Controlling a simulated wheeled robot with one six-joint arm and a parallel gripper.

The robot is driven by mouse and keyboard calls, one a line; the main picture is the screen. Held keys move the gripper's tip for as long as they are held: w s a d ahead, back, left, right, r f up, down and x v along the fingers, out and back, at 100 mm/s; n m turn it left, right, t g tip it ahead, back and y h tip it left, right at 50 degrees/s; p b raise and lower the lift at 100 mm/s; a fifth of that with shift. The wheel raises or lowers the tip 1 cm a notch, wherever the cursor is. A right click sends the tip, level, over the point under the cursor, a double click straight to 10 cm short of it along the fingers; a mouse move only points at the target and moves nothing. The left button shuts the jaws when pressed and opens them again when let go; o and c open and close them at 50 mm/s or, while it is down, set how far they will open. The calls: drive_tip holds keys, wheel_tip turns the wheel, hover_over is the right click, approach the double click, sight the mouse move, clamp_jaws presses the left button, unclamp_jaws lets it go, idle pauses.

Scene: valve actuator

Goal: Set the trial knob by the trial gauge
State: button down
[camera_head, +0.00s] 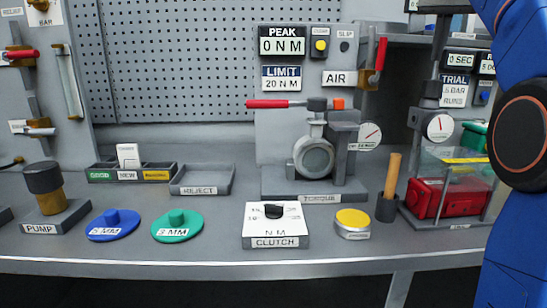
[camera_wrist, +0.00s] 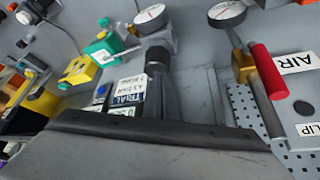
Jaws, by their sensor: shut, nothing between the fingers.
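A clear guarded box with a red block (camera_head: 440,197) stands below the gauge. Left of the post are a red-handled air valve (camera_head: 380,54) and another gauge (camera_head: 369,136). A wooden-handled tool (camera_head: 391,175) stands upright in a holder. The bench front edge (camera_head: 200,263) is clear.

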wheel_tip(320, 180, down, 6)
drive_tip(key=shift+s+d+f, duration=0.15)
drive_tip(key=shift+d+f, duration=0.05)
drive_tip(key=shift+d, duration=0.25)
idle(0.4)
drive_tip(key=shift+w+d, duration=0.1)
drive_tip(key=shift+w, duration=0.1)
idle(0.5)
drive_tip(key=shift+w+a, duration=0.1)
drive_tip(key=shift+a, duration=0.1)
idle(0.4)
drive_tip(key=shift+a, duration=0.1)
approach(432, 91)
drive_tip(key=shift+w+d+r, duration=0.15)
drive_tip(key=shift+w+r, duration=0.15)
drive_tip(key=shift+r, duration=0.3)
drive_tip(key=shift+w+d+r, duration=0.15)
drive_tip(key=shift+w+r, duration=0.15)
drive_tip(key=shift+r, duration=0.3)
